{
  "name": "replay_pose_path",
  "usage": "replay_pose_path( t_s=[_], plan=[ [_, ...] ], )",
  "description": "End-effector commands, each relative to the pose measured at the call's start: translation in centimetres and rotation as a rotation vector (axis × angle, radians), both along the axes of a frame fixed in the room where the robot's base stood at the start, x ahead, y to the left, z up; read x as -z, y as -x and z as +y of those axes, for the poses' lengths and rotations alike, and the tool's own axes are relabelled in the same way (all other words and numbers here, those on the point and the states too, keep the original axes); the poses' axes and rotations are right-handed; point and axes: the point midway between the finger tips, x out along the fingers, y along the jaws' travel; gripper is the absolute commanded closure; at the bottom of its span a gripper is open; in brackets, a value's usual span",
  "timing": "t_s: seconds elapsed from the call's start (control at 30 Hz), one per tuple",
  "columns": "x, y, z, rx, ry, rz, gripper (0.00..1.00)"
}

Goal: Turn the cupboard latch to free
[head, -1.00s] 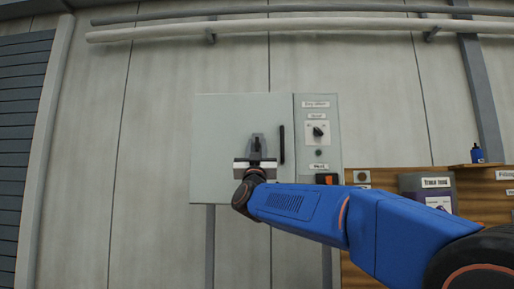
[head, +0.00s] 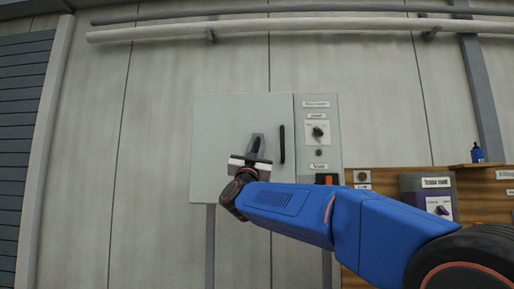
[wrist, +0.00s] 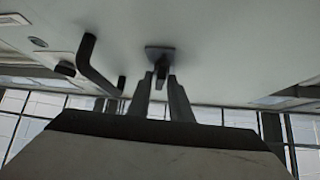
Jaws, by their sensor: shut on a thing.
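The grey cupboard (head: 225,120) stands against the wall with its door closed. The latch (wrist: 161,53) shows in the wrist view as a small dark plate on the door with a narrow lever standing out from it. My gripper (wrist: 161,84) is shut on this lever, one finger on each side. In the head view my gripper (head: 257,144) is at the lower middle of the door and leans to the right at its top. It hides most of the latch there, so I cannot read the lever's exact angle.
A black bar handle (head: 282,144) stands upright on the door, right of my gripper. A control panel with a rotary switch (head: 318,132) is beside the door. Further right are a purple-and-grey box (head: 427,196) and a blue bottle (head: 477,153). Bare wall lies to the left.

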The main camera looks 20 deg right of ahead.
Motion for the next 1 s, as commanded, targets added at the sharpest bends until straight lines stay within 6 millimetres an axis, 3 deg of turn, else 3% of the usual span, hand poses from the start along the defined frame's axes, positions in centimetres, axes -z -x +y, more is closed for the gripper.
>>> replay_pose_path(
  t_s=[1.0],
  plan=[
    [-0.53, -0.28, 0.74, -0.001, -0.912, -0.297, 1.00]
  ],
)
